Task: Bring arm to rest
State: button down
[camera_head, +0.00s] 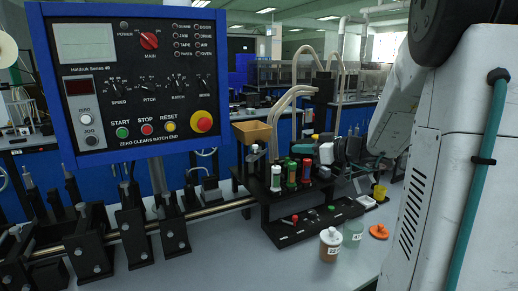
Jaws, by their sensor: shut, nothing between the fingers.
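My arm (398,108) shows at the right as white links with a dark joint at the top. A pale link slopes down behind the large white body at the right edge. I cannot make out my gripper or its fingertips in this view. Dark and white shapes beside the lower end of the link are too small to tell apart from the rack behind. No object is seen held by the arm.
A blue-framed control panel (140,80) stands at the left above a rail with black clamps (88,245).

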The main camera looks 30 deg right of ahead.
jog(key=s+a+f+m+g+y, duration=0.1)
jog(key=s+a+f+m+g, duration=0.35)
jog(key=s+a, duration=0.3)
jog(key=s+a+f+m+g, duration=0.3)
jog(key=s+a+g, duration=0.3)
jog(key=a, duration=0.2)
jog(key=s+a+r+n+g+h, duration=0.1)
jog(key=s+a+h, duration=0.2)
jog(key=s, duration=0.4)
jog(key=s+a+r+n+g+h, duration=0.1)
jog(key=s+a+h, duration=0.3)
jog(key=s, duration=0.3)
jog(key=shift+r+n, duration=0.2)
jog(key=shift+n, duration=0.15)
jog(key=shift+g, duration=0.25)
dwell(0.5)
